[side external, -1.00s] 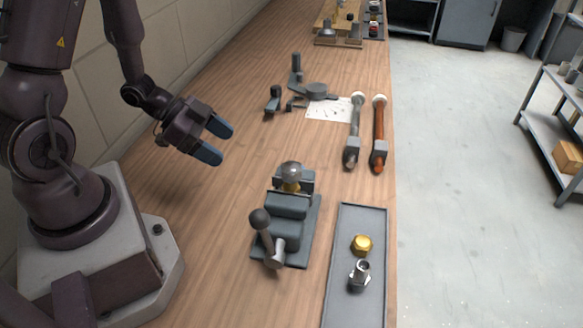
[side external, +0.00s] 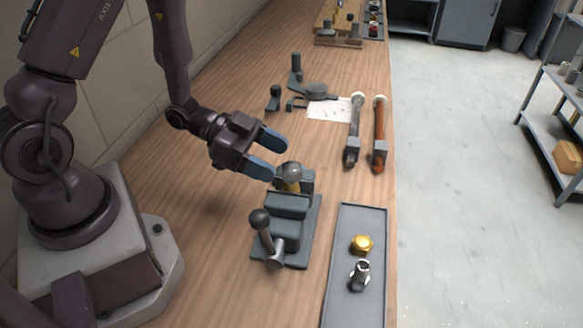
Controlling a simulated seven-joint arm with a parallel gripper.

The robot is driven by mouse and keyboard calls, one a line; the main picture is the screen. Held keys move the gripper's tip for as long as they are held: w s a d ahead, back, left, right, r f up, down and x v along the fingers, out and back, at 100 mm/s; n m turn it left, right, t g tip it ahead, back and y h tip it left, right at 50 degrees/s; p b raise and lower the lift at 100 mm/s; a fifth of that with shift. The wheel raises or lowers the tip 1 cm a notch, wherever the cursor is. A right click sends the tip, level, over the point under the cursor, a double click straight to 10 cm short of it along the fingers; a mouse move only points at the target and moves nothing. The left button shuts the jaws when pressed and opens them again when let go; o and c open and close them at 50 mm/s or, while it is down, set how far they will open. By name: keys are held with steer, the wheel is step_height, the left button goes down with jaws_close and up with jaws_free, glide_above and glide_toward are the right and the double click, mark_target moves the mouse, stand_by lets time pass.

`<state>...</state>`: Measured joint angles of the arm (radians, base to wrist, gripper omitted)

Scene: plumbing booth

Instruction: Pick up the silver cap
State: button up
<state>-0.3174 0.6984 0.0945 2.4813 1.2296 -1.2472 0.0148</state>
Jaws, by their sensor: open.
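A silver, round-topped cap (side external: 291,170) sits on a brass-coloured piece (side external: 290,186) held at the far end of the grey vise (side external: 288,228). A silver fitting (side external: 359,274) also lies in the grey tray (side external: 343,290), just in front of a gold-coloured hex piece (side external: 361,244). My gripper (side external: 270,155) is open and empty. Its two blue fingers point right, just to the upper left of the round-topped cap in the picture. The near fingertip appears very close to the vise top; I cannot tell the exact gap.
The vise handle with a dark knob (side external: 259,218) stands up at its near side. Grey and copper pipe tools (side external: 379,130) lie near the right table edge by a white sheet (side external: 327,110). Dark parts (side external: 296,75) stand behind. The wooden table left of the vise is clear.

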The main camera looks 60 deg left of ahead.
mark_target(290, 165)
steer(key=shift+x, duration=1.9)
steer(key=c, duration=1)
steer(key=shift+r, duration=0.1)
